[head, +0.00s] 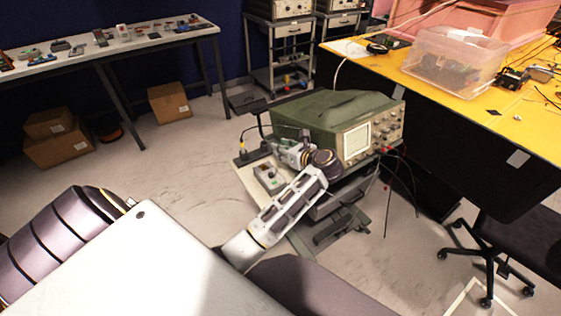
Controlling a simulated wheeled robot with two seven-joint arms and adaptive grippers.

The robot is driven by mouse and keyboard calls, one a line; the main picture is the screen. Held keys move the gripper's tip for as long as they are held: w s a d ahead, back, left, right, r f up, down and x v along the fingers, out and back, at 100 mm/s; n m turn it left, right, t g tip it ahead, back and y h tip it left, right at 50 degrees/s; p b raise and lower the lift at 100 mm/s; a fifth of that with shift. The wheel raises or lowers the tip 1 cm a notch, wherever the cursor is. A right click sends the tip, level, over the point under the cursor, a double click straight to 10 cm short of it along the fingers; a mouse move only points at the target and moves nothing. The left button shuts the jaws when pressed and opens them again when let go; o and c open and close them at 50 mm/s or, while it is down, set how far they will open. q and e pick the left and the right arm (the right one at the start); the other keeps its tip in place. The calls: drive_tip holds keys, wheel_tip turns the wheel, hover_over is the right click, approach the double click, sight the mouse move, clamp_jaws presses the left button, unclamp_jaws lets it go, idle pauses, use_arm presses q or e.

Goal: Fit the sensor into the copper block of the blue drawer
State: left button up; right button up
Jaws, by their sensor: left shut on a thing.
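My left gripper (287,152) is beside the near left side of the green oscilloscope (335,118), above the cart's top. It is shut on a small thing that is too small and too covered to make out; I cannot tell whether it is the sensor. I cannot make out the blue drawer or the copper block in the head view. My right gripper is not in view.
The oscilloscope stands on a cart (316,209); a small grey box (269,176) and a dark block (251,154) lie near its left edge. A yellow-topped bench (480,100) with a clear bin (455,62) is at right. Open floor (180,160) lies left.

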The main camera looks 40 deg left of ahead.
use_arm(q)
wheel_tip(320, 180, down, 2)
drive_tip(key=shift+f, duration=0.3)
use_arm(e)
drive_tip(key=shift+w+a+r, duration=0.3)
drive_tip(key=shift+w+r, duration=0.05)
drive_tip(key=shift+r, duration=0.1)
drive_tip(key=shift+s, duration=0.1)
